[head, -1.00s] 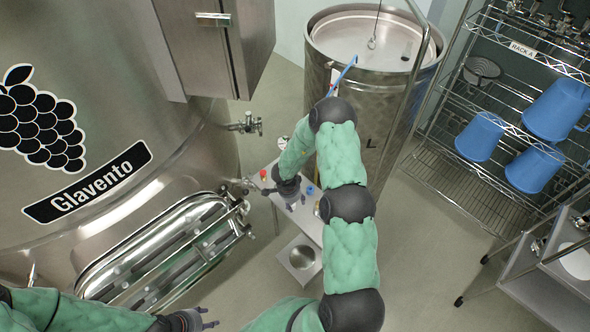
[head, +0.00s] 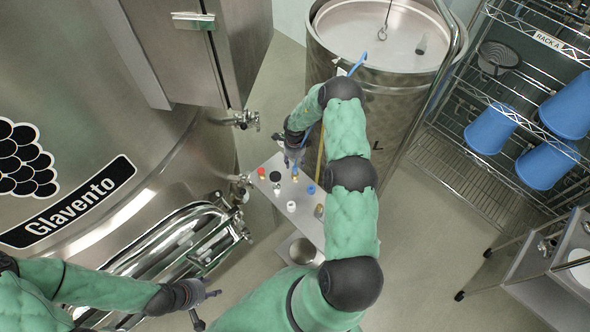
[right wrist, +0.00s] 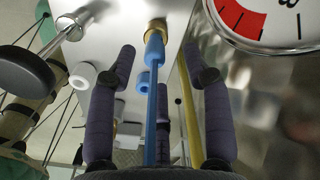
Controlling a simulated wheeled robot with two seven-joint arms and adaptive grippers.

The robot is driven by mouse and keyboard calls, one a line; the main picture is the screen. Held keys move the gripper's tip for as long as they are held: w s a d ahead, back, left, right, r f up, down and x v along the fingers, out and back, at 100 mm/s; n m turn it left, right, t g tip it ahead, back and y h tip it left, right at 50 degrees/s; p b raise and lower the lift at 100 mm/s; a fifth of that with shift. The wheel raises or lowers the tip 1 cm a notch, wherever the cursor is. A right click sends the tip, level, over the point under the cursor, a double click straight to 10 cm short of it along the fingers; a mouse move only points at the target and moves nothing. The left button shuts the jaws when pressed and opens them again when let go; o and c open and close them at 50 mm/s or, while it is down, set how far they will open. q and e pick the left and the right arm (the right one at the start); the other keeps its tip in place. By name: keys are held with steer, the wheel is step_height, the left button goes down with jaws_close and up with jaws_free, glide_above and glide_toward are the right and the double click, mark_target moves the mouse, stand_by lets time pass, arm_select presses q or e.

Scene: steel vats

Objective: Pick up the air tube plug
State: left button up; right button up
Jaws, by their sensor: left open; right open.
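The air tube plug is a blue plug (right wrist: 154,47) on a blue tube, seated at a brass fitting (right wrist: 157,26) on a pale panel in the right wrist view. My right gripper (right wrist: 160,72) is open, with its dark fingers on either side of the blue tube and plug, not closed on it. In the head view my right gripper (head: 294,158) is at the far end of the small panel (head: 279,191), where the plug is too small to tell clearly. My left gripper (head: 205,306) is open and empty at the lower left, in front of the large vat.
A gauge (right wrist: 265,18) and a yellow tube (right wrist: 188,105) are close by the right gripper. A black knob (right wrist: 22,82) stands at the left.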

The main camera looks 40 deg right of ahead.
mark_target(295, 167)
steer(key=shift+f, duration=0.3)
steer(key=shift+s+a+f, duration=0.1)
steer(key=shift+s+f, duration=0.05)
steer(key=shift+f, duration=1.1)
steer(key=shift+s+a+f, duration=0.1)
steer(key=shift+s+f, duration=0.05)
steer(key=shift+f, duration=1.1)
jaws_close()
